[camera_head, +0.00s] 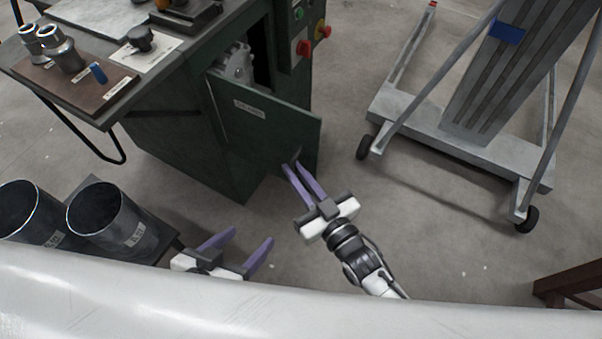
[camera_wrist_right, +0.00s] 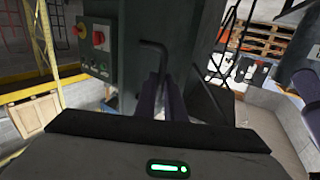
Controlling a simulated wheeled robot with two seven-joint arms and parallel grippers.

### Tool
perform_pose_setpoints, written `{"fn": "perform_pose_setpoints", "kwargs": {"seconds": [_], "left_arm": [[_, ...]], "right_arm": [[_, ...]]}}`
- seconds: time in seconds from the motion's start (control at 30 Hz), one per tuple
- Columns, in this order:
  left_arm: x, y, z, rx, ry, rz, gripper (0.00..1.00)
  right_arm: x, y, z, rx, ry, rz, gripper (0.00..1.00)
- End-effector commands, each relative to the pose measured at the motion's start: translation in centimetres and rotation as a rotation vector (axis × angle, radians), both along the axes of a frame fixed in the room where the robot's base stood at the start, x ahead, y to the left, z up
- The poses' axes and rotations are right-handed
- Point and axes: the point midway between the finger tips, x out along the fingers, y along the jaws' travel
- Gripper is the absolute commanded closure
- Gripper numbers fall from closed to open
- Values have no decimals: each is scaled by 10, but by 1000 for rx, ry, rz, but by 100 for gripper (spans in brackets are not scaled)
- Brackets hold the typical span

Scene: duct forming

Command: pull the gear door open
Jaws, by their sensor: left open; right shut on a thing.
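The gear door (camera_head: 262,121) is a dark green panel with a small label on the side of the green machine (camera_head: 225,165). It stands ajar, and a pale gear (camera_head: 236,64) shows in the opening behind it. My right gripper (camera_head: 292,167) is shut on the door's handle (camera_head: 297,155) near the door's lower right edge. The handle, a dark bent bar (camera_wrist_right: 153,52), also shows in the right wrist view, running down between the purple fingers (camera_wrist_right: 153,95). My left gripper (camera_head: 245,246) is open and empty, low in the head view, apart from the door.
Red and green buttons (camera_head: 303,47) sit on the machine's right side. Two dark cylinders (camera_head: 110,222) stand at the lower left. A wheeled grey frame (camera_head: 460,145) stands at the right. Floor (camera_head: 420,235) is clear between it and my right arm.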

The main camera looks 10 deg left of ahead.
Motion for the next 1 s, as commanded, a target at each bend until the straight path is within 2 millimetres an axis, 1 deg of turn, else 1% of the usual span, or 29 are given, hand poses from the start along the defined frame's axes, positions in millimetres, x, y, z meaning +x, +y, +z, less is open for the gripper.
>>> {"fn": "perform_pose_setpoints", "kwargs": {"seconds": [0.03, 0.37, 0.4, 0.47, 0.5, 0.83, 1.0], "left_arm": [[2, 0, 1, 1, -4, -1, 38], [2, 0, -1, 2, -3, -1, 38], [2, 0, -2, 3, -2, -1, 38], [2, 0, -2, 3, -1, -1, 38], [2, 0, -2, 3, 0, -1, 38], [-2, 1, -3, 5, 8, -2, 38], [-3, 1, 4, 11, 11, -6, 38]], "right_arm": [[0, 9, 5, 0, -10, 11, 100], [0, 10, 7, 3, -13, 11, 100], [0, 10, 7, 3, -13, 11, 89], [0, 10, 7, 4, -12, 11, 79], [0, 9, 6, 4, -12, 10, 72], [-1, 2, 4, 4, -5, 4, 72], [-9, -11, 6, 2, -4, 7, 72]]}}
